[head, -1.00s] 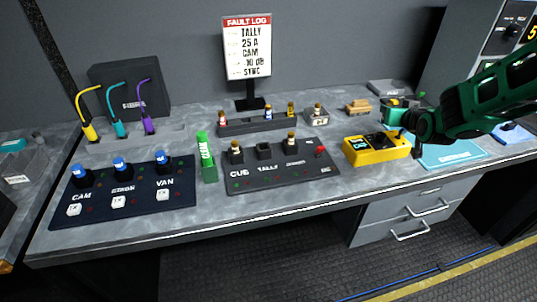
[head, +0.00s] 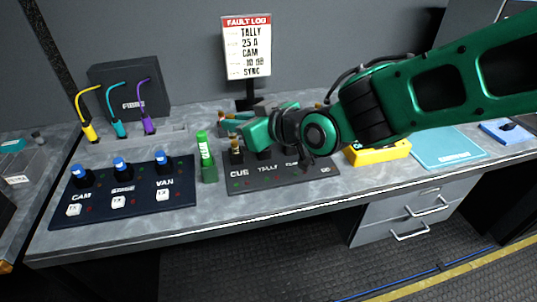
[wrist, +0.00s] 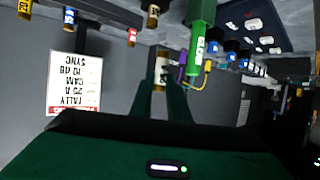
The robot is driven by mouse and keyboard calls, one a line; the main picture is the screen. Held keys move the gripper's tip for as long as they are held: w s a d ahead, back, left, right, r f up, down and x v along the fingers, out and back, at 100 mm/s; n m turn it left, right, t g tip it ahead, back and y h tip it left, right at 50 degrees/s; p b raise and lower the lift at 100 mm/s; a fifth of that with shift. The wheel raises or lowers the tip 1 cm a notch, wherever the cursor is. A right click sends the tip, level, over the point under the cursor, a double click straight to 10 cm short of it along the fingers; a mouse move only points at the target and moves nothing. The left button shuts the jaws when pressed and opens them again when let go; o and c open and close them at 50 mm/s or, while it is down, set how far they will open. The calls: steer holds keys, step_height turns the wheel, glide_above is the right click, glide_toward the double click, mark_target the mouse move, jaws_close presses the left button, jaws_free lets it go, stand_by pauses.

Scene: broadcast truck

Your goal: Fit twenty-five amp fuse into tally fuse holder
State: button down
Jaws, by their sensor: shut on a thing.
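My gripper (head: 230,119) is above the back edge of the dark fuse panel (head: 240,185), in front of the fault log sign. In the wrist view its fingers are shut on a fuse (wrist: 161,70) with a white band and brownish end; its rating is not readable. The tally fuse holder (head: 264,155) is the dark middle socket behind the TALLY label, partly hidden by my gripper. The held fuse is apart from the panel. A brown-topped fuse (head: 236,145) stands in the CUE holder.
A green upright cleaner (head: 208,160) stands just left of the panel. A switch panel (head: 125,200) is further left. The fuse rack, with red (wrist: 132,37), blue (wrist: 69,17) and yellow (wrist: 24,8) fuses, is mostly behind my arm. A yellow meter (head: 380,153) is at right.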

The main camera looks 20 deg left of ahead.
steer(key=s, duration=0.1)
glide_above(269, 149)
step_height(269, 149, down, 7)
steer(key=shift+w+r, duration=0.1)
steer(key=shift+f, duration=2.2)
steer(key=c, duration=1.7)
jaws_free()
steer(key=shift+c, duration=0.2)
steer(key=shift+o, duration=0.3)
steer(key=shift+w+r, duration=0.1)
steer(key=shift+r, duration=0.05)
